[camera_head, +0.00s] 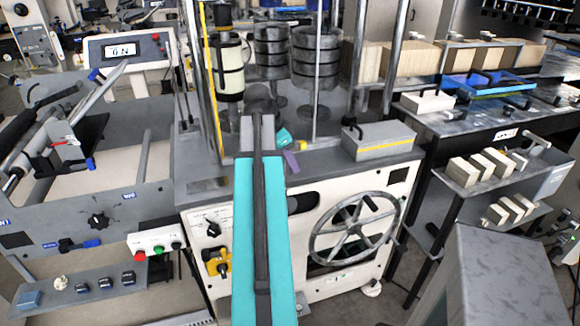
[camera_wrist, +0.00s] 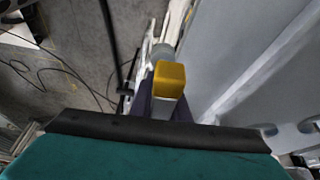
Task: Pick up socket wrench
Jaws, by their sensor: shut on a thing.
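My gripper shows in the wrist view (camera_wrist: 165,106) as two dark purple fingers, shut on a piece with a yellow block-shaped end and grey parts. I take this piece to be the socket wrench (camera_wrist: 170,79); its full shape is hidden. In the head view my gripper (camera_head: 291,160) is small, beyond the end of my teal arm, over the grey top of the white machine (camera_head: 330,160).
A grey box with a yellow stripe (camera_head: 379,140) stands on the machine top at right. Dark stacked weights (camera_head: 316,55) and vertical posts rise behind. A spoked handwheel (camera_head: 357,228) is on the machine front. A shelf rack with pale blocks (camera_head: 484,165) stands at right.

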